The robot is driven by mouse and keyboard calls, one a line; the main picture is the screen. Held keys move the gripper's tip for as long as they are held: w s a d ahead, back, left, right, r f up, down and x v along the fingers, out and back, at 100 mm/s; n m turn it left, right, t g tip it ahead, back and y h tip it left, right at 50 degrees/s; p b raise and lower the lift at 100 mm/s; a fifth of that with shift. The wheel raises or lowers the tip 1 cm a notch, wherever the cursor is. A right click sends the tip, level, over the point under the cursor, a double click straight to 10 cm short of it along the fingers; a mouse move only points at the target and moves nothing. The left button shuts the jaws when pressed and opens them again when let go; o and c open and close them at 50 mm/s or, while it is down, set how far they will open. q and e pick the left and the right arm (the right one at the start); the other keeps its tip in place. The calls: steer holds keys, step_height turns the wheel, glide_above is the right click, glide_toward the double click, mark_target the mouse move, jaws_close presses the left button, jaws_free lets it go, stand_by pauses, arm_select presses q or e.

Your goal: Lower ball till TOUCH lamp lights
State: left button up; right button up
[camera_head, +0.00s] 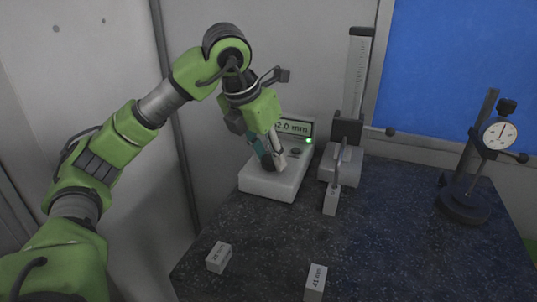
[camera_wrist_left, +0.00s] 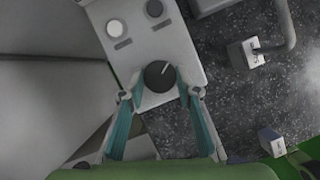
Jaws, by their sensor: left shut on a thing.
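My left gripper (camera_head: 272,163) is shut on a round dark knob (camera_wrist_left: 159,76) with a white pointer line, on the front of a pale control box (camera_head: 262,183). The box's display (camera_head: 294,127) reads something ending in "2.0 mm"; its start is hidden by my gripper. A small green light (camera_head: 309,141) glows by the display; its label is unreadable. A probe rod (camera_head: 337,172) hangs from the height gauge (camera_head: 347,135) over a pale block (camera_head: 330,202). Whether its ball touches the block I cannot tell. My right gripper is out of view.
Loose blocks marked 28 mm (camera_head: 218,258) and 41 mm (camera_head: 315,283) lie on the dark speckled table (camera_head: 390,230) towards the front. A dial gauge on a stand (camera_head: 463,205) is at the right. The table's middle is mostly clear.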

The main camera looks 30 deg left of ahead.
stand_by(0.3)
arm_select(q)
steer(key=o, duration=1.1)
steer(key=shift+r, duration=0.1)
steer(key=v, duration=1.1)
steer(key=shift+r, duration=0.4)
steer(key=shift+s, duration=0.1)
